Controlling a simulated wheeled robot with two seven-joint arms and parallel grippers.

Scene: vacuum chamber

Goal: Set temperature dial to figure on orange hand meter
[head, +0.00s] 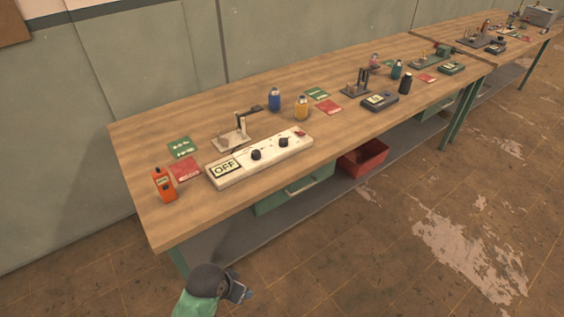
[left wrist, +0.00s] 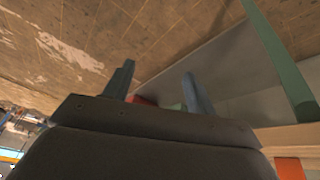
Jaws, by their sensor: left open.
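The orange hand meter (head: 163,184) stands near the left front corner of the wooden bench; its figure is too small to read. An orange patch (left wrist: 289,169) at the lower right of the left wrist view looks like it. A white control box (head: 236,171) lies to its right, with an OFF display (head: 225,168), two black dials (head: 256,155) (head: 283,142) and a red button (head: 300,134). I cannot tell which is the temperature dial. My left gripper (head: 243,291) is below the bench's front edge, apart from everything. Its fingers (left wrist: 158,86) are open and empty.
The front floor is clear.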

